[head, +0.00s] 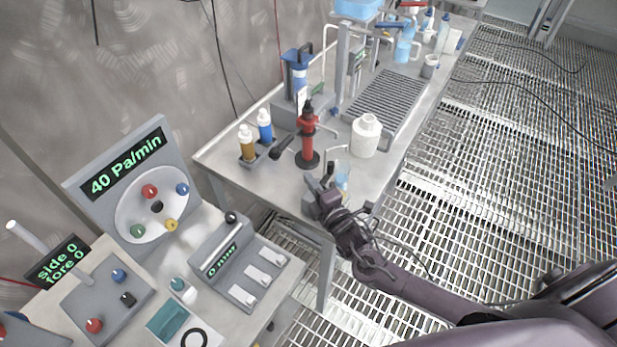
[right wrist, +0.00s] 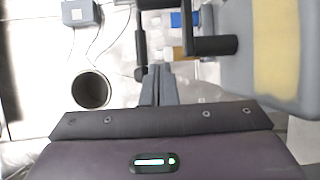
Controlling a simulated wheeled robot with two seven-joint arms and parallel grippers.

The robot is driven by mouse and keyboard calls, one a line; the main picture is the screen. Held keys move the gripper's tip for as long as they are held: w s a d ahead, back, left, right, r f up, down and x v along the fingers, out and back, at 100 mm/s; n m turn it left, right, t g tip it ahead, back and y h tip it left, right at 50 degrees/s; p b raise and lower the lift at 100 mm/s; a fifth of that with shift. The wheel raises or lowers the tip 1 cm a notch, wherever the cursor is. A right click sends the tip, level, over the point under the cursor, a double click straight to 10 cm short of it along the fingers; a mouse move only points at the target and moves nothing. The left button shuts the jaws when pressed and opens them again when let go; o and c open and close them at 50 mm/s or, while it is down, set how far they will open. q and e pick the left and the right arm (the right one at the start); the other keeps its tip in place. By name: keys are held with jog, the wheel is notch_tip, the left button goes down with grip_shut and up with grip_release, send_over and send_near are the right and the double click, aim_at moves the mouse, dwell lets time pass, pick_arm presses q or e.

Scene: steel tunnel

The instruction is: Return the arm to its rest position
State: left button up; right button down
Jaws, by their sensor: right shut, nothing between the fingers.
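My right arm reaches in from the lower right in the head view. The red valve post (head: 308,135) with a black lever stands just beyond the gripper. A large pale shape with a yellow patch (right wrist: 277,45) fills the right of the wrist view. My left gripper is not seen.
A white jug (head: 366,136), two capped bottles (head: 256,135) and a grey grated tray (head: 385,102) stand on the bench. A control desk with a "40 Pa/min" panel (head: 127,170) is at left. Open floor grating (head: 490,190) lies to the right.

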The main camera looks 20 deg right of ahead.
jog(key=s, duration=0.2)
jog(key=s+d, duration=0.1)
jog(key=shift+s+d+f+b, duration=0.1)
jog(key=shift+s+f+b, duration=0.15)
jog(key=shift+f+b, duration=0.1)
jog(key=s+r+m+g+h, duration=0.35)
jog(key=s+m+g, duration=1.05)
jog(key=s+m, duration=0.55)
notch_tip(320, 180, down, 29)
jog(key=s+n+g+b, duration=0.1)
jog(key=s+n+g, duration=0.1)
jog(key=s, duration=0.1)
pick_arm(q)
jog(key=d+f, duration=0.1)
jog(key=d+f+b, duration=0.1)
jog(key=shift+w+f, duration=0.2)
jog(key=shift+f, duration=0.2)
pick_arm(e)
jog(key=s+d+f, duration=0.3)
jog(key=s+f, duration=1.6)
jog(key=f, duration=0.1)
jog(key=shift+s+f+g+y, duration=0.2)
jog(key=shift+s+g+y, duration=0.15)
jog(key=shift+s+g, duration=0.05)
